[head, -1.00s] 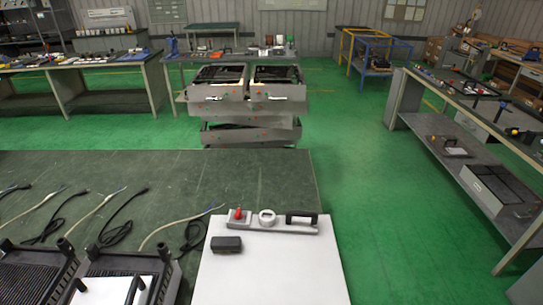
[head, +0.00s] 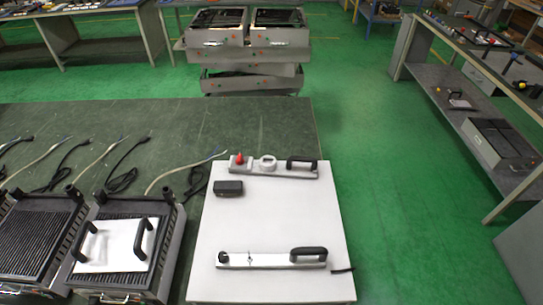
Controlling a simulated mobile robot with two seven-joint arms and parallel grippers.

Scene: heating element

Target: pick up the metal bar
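A metal bar (head: 270,260) lies on a white board (head: 280,222) near its front edge. It has a black handle (head: 308,254) at its right end and a small black knob (head: 222,257) at its left end. A second bar-like piece (head: 273,167) lies along the back edge of the board, with a red knob, a white ring and a black handle. Which of the two is the task's bar I cannot tell for sure. Neither of my grippers is in view.
A small black block (head: 228,188) sits on the board's left side. Left of it on the dark table (head: 150,125) are black grill-like units (head: 125,245), one with a white handled plate (head: 115,245), and several cables.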

